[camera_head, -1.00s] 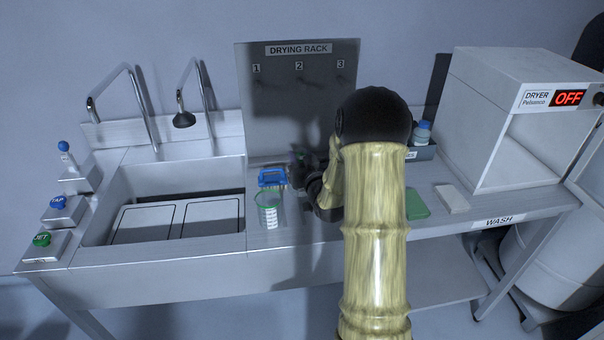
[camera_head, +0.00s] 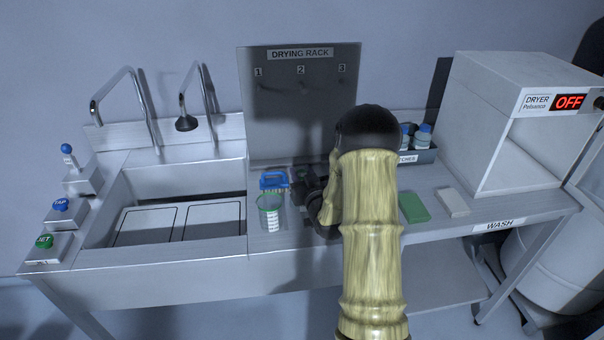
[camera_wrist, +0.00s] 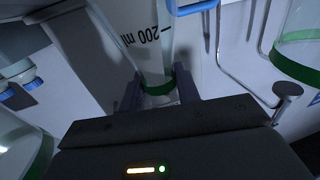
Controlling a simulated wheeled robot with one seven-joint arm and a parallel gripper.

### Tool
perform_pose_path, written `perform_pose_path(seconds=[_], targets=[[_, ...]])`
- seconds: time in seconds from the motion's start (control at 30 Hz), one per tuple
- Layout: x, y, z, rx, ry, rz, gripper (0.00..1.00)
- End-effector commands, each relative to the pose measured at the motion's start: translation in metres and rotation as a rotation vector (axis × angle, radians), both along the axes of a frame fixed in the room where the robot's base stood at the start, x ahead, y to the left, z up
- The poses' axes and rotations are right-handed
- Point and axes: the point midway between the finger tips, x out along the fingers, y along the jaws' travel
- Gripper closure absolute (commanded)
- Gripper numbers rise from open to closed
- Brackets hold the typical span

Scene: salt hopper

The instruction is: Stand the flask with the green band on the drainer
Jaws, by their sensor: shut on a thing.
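In the wrist view, my gripper (camera_wrist: 160,94) is shut on the narrow part of a clear flask (camera_wrist: 142,38) with a green band and an upside-down "200 ml" mark. In the head view, my gripper (camera_head: 308,190) is low over the counter, right of a blue-handled brush and a clear green-rimmed beaker (camera_head: 269,214). The held flask is mostly hidden there by my arm and gripper. I cannot tell whether its foot touches the counter. No part is labelled as the drainer; a sink (camera_head: 232,170) with two outlined floor panels lies left.
The blue-handled brush (camera_head: 274,180) stands close to my gripper. A drying rack panel (camera_head: 285,120) rises behind. A green sponge (camera_head: 414,207), a pale block (camera_head: 453,201), a tray of blue-capped bottles (camera_head: 424,157) and a dryer (camera_head: 500,110) are right.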

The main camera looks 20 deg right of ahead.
Motion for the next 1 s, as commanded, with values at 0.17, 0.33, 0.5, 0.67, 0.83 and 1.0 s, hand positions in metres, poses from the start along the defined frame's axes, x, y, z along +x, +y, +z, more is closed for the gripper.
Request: perform_pose_path(seconds=[0.17,0.33,0.5,0.67,0.83,1.0], targets=[[0.000,0.000,-0.003,0.000,-0.001,0.000,1.00],[0.000,0.000,-0.002,0.000,0.000,0.000,0.46],[0.000,0.000,-0.002,0.000,0.000,0.000,0.46],[0.000,0.000,0.000,0.000,0.000,0.000,0.46],[-0.013,0.001,-0.001,0.000,0.001,0.000,0.46],[-0.042,0.003,-0.002,-0.001,0.002,-0.002,0.46]])
